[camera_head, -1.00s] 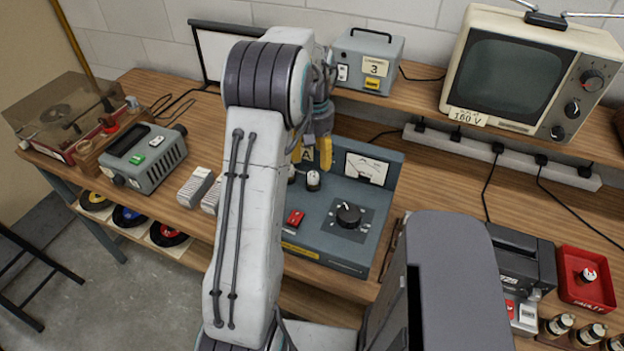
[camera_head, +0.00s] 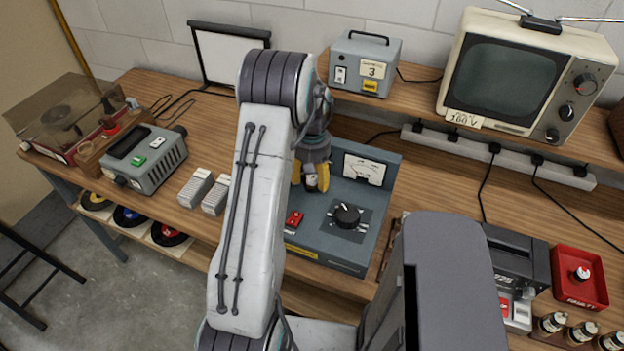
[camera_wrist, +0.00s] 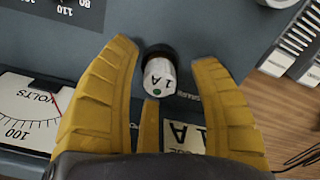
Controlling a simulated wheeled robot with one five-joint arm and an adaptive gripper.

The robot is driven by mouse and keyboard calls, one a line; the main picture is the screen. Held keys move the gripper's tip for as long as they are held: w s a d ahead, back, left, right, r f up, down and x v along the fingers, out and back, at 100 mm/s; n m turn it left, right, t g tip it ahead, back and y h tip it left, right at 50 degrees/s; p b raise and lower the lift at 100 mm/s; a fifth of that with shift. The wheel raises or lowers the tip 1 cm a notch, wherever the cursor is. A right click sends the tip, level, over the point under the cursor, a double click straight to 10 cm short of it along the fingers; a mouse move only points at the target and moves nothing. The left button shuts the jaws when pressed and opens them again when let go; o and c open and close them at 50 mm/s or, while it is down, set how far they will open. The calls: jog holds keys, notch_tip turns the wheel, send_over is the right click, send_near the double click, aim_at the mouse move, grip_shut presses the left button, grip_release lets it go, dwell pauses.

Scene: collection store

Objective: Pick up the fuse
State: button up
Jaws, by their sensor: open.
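The fuse (camera_wrist: 159,78) is a small white cylinder marked "1 A" with a green dot and a dark base. It stands on the blue-grey instrument panel (camera_head: 326,240). My gripper (camera_wrist: 166,58) is open, with yellow fingers on the left and right of the fuse and a third finger below it in the wrist view. Gaps show between the side fingers and the fuse. In the head view my gripper (camera_head: 310,180) is low over the panel's back left, and the fuse (camera_head: 311,183) shows partly between the fingers.
The panel carries a red switch (camera_head: 294,219), a black knob (camera_head: 347,215) and a meter (camera_head: 364,170). A red tray (camera_head: 597,297) holds a similar small piece at right. A grey box (camera_head: 366,62) and a television (camera_head: 530,75) stand behind on the raised shelf.

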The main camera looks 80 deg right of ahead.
jog(key=shift+c, duration=0.3)
grip_shut()
dwell(0.3)
